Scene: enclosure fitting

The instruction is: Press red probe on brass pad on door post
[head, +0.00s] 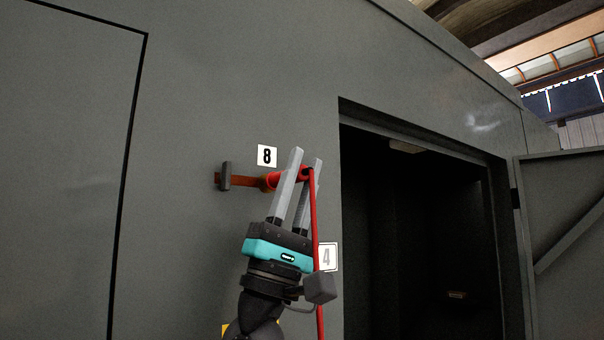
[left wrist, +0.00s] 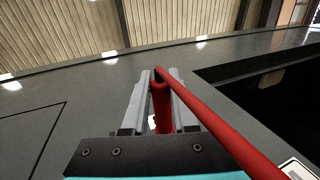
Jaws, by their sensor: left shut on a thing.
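My left gripper (head: 305,160) is shut on the red probe (head: 287,176), beside the grey wall left of the doorway. The probe lies roughly level, with its tip toward the left. In the left wrist view, the red probe (left wrist: 163,110) sits between the two fingers (left wrist: 165,75). An orange-brown metal piece (head: 243,181) with a grey block across it is on the wall at the probe's tip. It may be the brass pad; I cannot tell whether the tip touches it. My right gripper is not in view.
The probe's red cable (head: 316,225) hangs down past my gripper. A label 8 (head: 267,156) is above the metal piece, and a label 4 (head: 328,257) is lower right. A dark doorway (head: 415,240) opens to the right, with its door (head: 568,230) swung open.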

